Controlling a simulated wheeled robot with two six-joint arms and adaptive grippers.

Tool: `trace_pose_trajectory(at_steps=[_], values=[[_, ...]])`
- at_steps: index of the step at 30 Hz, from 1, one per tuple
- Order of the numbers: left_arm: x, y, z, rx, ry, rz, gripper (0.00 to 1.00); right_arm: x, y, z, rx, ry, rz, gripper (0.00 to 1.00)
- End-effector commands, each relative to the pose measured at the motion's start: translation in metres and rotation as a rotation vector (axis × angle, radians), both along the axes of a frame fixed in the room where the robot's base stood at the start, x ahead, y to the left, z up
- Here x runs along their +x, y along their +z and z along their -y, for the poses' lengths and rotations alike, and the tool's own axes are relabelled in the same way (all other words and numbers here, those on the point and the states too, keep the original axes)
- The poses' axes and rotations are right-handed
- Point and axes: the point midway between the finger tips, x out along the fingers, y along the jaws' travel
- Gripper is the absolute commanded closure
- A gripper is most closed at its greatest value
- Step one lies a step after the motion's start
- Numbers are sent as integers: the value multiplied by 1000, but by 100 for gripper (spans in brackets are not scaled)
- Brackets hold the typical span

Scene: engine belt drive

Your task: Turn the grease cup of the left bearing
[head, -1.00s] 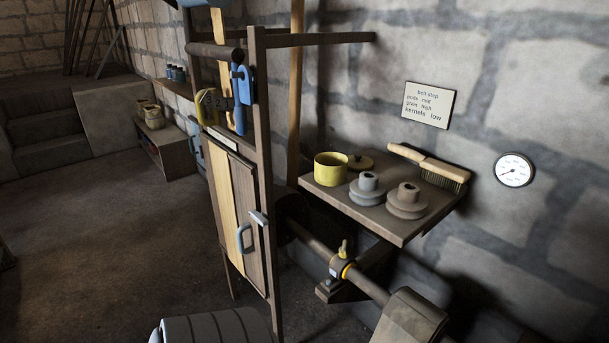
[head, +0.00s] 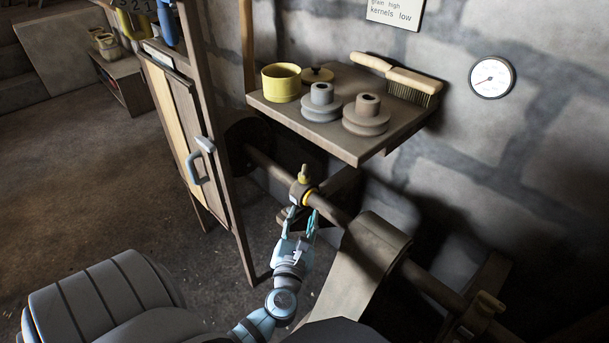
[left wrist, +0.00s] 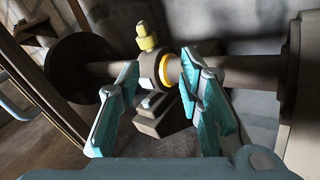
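The left bearing (head: 300,192) sits on the dark shaft below the shelf, with a yellow ring on its right side. Its yellow grease cup (head: 304,174) stands on top. In the left wrist view the grease cup (left wrist: 146,38) is beyond and above the fingertips, and the bearing (left wrist: 155,72) lies between and beyond them. My left gripper (head: 302,212) is open and empty, just below and in front of the bearing. In the left wrist view the left gripper (left wrist: 160,72) has its fingers spread wide, apart from the cup. My right gripper is not in view.
A shelf (head: 352,148) with a yellow pot (head: 281,82), pulleys (head: 366,115) and a brush (head: 398,78) overhangs behind the bearing. A wooden cabinet door (head: 178,125) stands left.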

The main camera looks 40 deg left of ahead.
Motion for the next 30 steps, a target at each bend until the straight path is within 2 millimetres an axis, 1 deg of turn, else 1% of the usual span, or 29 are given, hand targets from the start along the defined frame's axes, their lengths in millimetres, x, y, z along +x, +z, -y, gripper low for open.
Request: trace_pose_trajectory(at_steps=[1,2,3,5,8,12,13,15,18,21,25,30], values=[[-1,11,-5,-130,35,96,67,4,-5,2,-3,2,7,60],[-2,17,-8,-194,52,139,67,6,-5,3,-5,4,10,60],[-1,22,-11,-250,65,177,67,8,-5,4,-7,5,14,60],[3,25,-14,-286,72,200,67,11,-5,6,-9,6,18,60],[16,26,-23,-286,70,201,67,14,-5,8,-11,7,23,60],[46,26,-43,-284,69,200,67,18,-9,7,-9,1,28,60],[53,25,-48,-282,68,200,67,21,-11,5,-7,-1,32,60],[68,24,-58,-282,69,198,67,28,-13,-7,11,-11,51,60],[87,24,-71,-282,67,197,67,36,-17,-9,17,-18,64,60],[101,23,-81,-283,69,196,67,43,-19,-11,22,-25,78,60],[113,25,-89,-282,67,196,67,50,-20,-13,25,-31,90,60],[117,25,-92,-283,68,194,67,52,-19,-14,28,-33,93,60]])
